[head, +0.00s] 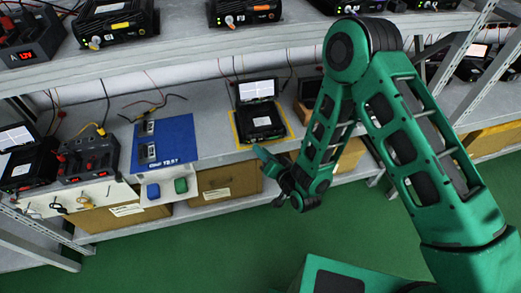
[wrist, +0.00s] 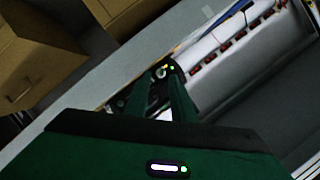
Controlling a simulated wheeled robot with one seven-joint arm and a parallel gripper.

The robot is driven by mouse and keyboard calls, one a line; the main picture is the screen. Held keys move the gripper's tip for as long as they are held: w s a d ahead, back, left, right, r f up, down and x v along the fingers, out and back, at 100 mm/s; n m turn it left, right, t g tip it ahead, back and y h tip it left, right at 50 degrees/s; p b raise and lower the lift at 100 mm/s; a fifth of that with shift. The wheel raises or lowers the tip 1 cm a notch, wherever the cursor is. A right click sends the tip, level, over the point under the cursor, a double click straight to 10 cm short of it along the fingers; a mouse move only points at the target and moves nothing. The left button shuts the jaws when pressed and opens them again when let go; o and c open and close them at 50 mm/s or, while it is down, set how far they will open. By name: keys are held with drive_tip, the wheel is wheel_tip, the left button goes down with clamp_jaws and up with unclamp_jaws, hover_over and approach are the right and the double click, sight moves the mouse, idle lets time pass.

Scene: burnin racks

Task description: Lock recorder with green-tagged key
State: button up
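A black recorder-like unit (head: 260,122) with a raised lit screen (head: 257,90) stands on a yellow-edged mat on the lower shelf. My gripper (head: 268,172) is in front of that shelf, just below and right of the unit. In the wrist view my fingers (wrist: 160,85) run close together toward a small dark part with a silver round piece and small green and yellow dots. I cannot tell whether they hold it or only overlap it. Small key-like items (head: 60,207) hang on a white panel at left; their tag colours are unclear.
A blue mat (head: 180,140) with small parts lies left of the unit. A red-display device (head: 88,160) stands at left. Cardboard boxes (head: 225,182) fill the space below. The green floor is clear.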

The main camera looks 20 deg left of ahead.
drive_tip(key=shift+x, duration=1.15)
clamp_jaws()
